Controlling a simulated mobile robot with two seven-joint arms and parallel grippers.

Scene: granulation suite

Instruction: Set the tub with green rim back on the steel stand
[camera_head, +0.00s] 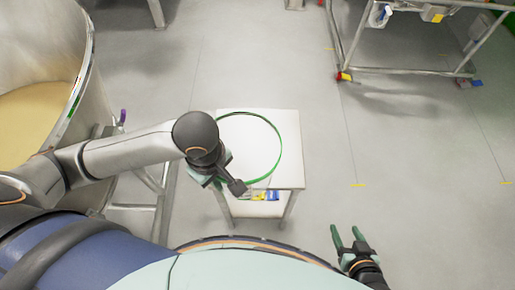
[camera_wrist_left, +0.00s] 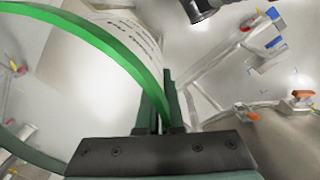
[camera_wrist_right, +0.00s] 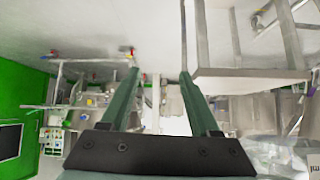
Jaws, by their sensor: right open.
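The tub with green rim (camera_head: 279,150) is in the middle of the head view, open side up, over the pale top of the steel stand (camera_head: 295,168). I cannot tell whether its base touches the top. My left gripper (camera_head: 236,186) is at the near left part of the rim. In the left wrist view the green rim (camera_wrist_left: 100,38) passes between the close-set fingers of the left gripper (camera_wrist_left: 162,110), which are shut on it. My right gripper (camera_head: 349,238) is open and empty, right of the stand; its spread fingers show in the right wrist view (camera_wrist_right: 160,85).
A large steel vessel (camera_head: 92,75) with tan powder stands at the left, with a steel frame (camera_head: 155,180) beside it. A wheeled steel frame (camera_head: 400,71) stands at the back right. The floor between is clear.

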